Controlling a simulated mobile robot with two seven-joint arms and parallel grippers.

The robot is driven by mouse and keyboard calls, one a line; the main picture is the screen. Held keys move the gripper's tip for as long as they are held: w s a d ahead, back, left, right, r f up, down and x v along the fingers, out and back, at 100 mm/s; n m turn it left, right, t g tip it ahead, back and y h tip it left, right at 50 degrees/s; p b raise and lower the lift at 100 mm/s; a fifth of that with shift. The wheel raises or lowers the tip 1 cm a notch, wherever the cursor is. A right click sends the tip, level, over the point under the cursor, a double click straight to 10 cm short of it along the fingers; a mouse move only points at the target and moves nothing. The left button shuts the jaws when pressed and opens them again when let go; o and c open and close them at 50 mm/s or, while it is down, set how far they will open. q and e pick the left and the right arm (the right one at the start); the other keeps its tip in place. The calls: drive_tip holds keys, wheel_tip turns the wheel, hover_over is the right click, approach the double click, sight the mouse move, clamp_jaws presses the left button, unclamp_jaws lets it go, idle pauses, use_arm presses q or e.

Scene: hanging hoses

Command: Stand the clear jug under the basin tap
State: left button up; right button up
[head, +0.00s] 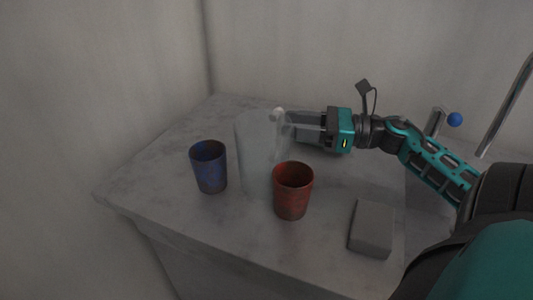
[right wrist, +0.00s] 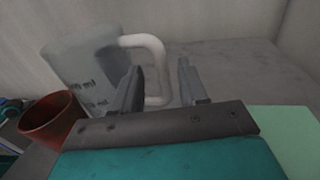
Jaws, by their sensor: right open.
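The clear jug (head: 256,155) stands upright on the grey counter, a see-through grey vessel. It also shows in the right wrist view (right wrist: 82,75) with markings on its side and a pale handle (right wrist: 158,62). My right gripper (head: 288,127) is open at the jug's handle side. In the right wrist view its fingers (right wrist: 161,88) have the handle's upright part between them in the picture; I cannot tell how deep it sits. The basin tap (head: 505,105) is a metal tube at the right edge; its outlet is not clearly visible. My left gripper is not in view.
A red cup (head: 292,192) stands close in front of the jug, and a blue cup (head: 209,168) to its left. A grey block (head: 371,228) lies at the counter's front right. A blue ball-shaped knob (head: 455,119) is near the tap. The counter's back left is clear.

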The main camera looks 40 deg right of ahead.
sight(280, 123)
drive_tip(key=shift+x, duration=1.85)
drive_tip(key=shift+f, duration=0.1)
drive_tip(key=shift+d, duration=0.1)
clamp_jaws()
